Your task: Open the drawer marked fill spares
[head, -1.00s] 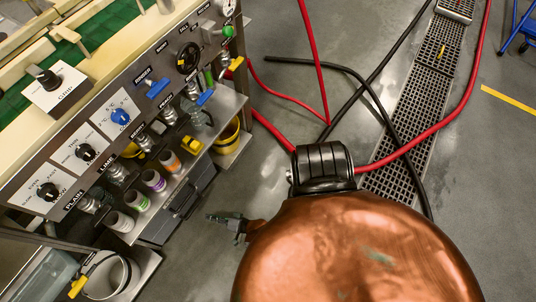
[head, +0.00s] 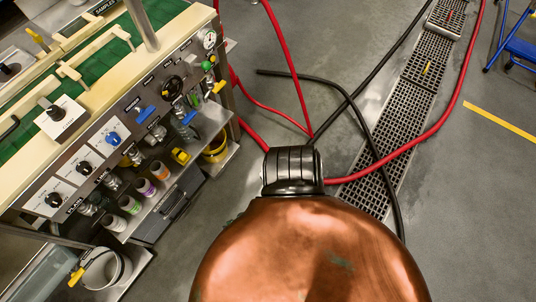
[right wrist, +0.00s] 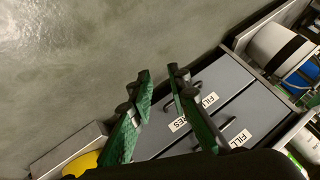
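The grey drawer unit (head: 172,212) sits low under the machine's shelf in the head view. In the right wrist view it shows two side-by-side grey drawer fronts, a farther one (right wrist: 222,78) and a nearer one (right wrist: 262,108), each with a dark bar handle. White labels partly show: "FILL" (right wrist: 209,100) with a piece ending like "NES" (right wrist: 178,124) on the farther front, and "FILL" (right wrist: 240,138) on the nearer. My fingers cover parts, so "spares" cannot be read. My right gripper (right wrist: 159,74) is open and empty, over the drawer fronts; contact is unclear. My left gripper is out of view.
A shelf with several colour-banded cups (head: 160,170) overhangs the drawers. A yellow bucket (head: 216,149) and a white bucket (head: 103,268) stand at either side. Red and black hoses (head: 300,125) cross the floor. Bare floor lies in front of the drawers.

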